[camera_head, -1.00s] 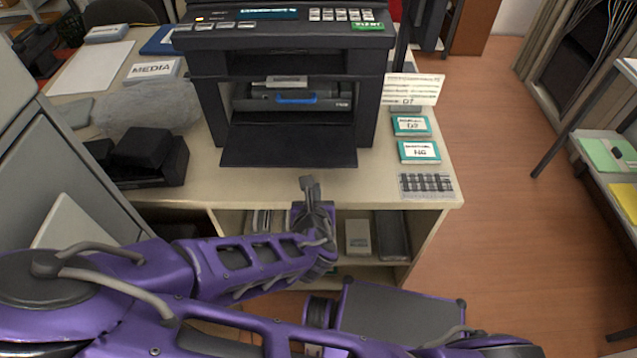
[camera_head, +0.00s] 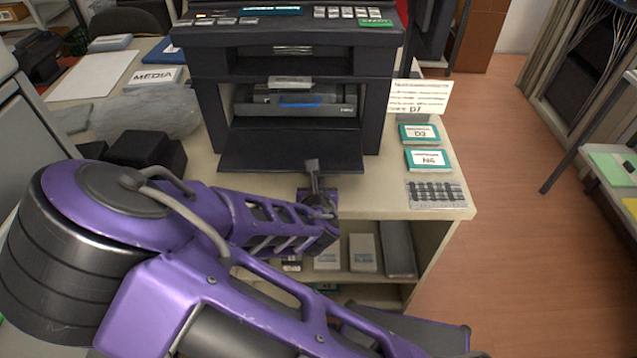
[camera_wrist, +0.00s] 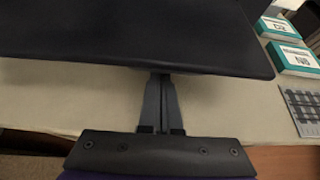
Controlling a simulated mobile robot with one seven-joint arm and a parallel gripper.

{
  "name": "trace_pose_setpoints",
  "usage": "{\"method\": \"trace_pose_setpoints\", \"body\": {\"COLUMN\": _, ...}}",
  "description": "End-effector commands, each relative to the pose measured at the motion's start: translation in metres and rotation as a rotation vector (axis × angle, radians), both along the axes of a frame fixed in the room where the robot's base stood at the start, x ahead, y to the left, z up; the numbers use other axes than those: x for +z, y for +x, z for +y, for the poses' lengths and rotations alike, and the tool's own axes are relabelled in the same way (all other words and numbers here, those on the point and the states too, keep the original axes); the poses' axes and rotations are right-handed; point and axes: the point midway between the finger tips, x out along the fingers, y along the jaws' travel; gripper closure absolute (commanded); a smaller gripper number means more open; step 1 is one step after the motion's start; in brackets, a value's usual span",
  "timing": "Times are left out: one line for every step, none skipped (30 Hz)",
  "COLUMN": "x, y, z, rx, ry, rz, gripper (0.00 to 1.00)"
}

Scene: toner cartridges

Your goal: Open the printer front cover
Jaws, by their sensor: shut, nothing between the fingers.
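The black printer (camera_head: 215,110) stands on the desk. Its front cover (camera_head: 290,150) is folded down, reaching out toward me as a dark flap. Inside the opening sits a dark cartridge (camera_head: 250,105) with a blue handle (camera_head: 299,101). My gripper (camera_head: 313,168) is shut and empty at the near edge of the cover, toward its right half. In the wrist view the cover (camera_wrist: 130,35) fills the top, and my gripper's (camera_wrist: 160,80) fingertips are at its near edge, partly hidden by it. I cannot tell whether they touch.
A black object (camera_head: 145,150) and a clear plastic bag (camera_head: 150,115) are at left. The desk's front edge has a shelf (camera_head: 375,277) below with boxes.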

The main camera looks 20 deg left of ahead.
Motion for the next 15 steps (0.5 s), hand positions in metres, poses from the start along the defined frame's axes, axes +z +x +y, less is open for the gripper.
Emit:
{"method": "trace_pose_setpoints", "body": {"x": 0.001, "y": 0.000, "z": 0.000, "rx": 0.000, "ry": 0.000, "rz": 0.002, "gripper": 1.00}}
{"method": "trace_pose_setpoints", "body": {"x": 0.002, "y": 0.000, "z": 0.000, "rx": 0.000, "ry": -0.001, "rz": 0.004, "gripper": 1.00}}
{"method": "trace_pose_setpoints", "body": {"x": 0.004, "y": 0.000, "z": 0.000, "rx": 0.001, "ry": -0.002, "rz": 0.010, "gripper": 1.00}}
{"method": "trace_pose_setpoints", "body": {"x": 0.006, "y": 0.000, "z": 0.000, "rx": 0.001, "ry": -0.003, "rz": 0.015, "gripper": 1.00}}
{"method": "trace_pose_setpoints", "body": {"x": 0.009, "y": 0.000, "z": 0.001, "rx": 0.001, "ry": -0.004, "rz": 0.022, "gripper": 1.00}}
{"method": "trace_pose_setpoints", "body": {"x": 0.011, "y": 0.000, "z": 0.001, "rx": 0.002, "ry": -0.007, "rz": 0.034, "gripper": 1.00}}
{"method": "trace_pose_setpoints", "body": {"x": 0.014, "y": 0.000, "z": 0.001, "rx": 0.001, "ry": -0.010, "rz": 0.046, "gripper": 1.00}}
{"method": "trace_pose_setpoints", "body": {"x": 0.016, "y": 0.000, "z": 0.000, "rx": -0.001, "ry": -0.012, "rz": 0.057, "gripper": 1.00}}
{"method": "trace_pose_setpoints", "body": {"x": 0.018, "y": 0.000, "z": 0.000, "rx": 0.001, "ry": -0.016, "rz": 0.072, "gripper": 1.00}}
{"method": "trace_pose_setpoints", "body": {"x": 0.020, "y": 0.000, "z": 0.000, "rx": -0.001, "ry": -0.019, "rz": 0.084, "gripper": 1.00}}
{"method": "trace_pose_setpoints", "body": {"x": 0.021, "y": 0.000, "z": 0.000, "rx": 0.000, "ry": -0.021, "rz": 0.096, "gripper": 1.00}}
{"method": "trace_pose_setpoints", "body": {"x": 0.024, "y": 0.001, "z": 0.000, "rx": -0.001, "ry": -0.024, "rz": 0.110, "gripper": 1.00}}
{"method": "trace_pose_setpoints", "body": {"x": 0.025, "y": 0.001, "z": 0.000, "rx": -0.001, "ry": -0.027, "rz": 0.123, "gripper": 1.00}}
{"method": "trace_pose_setpoints", "body": {"x": 0.027, "y": 0.001, "z": 0.000, "rx": -0.002, "ry": -0.030, "rz": 0.136, "gripper": 1.00}}
{"method": "trace_pose_setpoints", "body": {"x": 0.029, "y": 0.000, "z": 0.000, "rx": -0.001, "ry": -0.034, "rz": 0.152, "gripper": 1.00}}
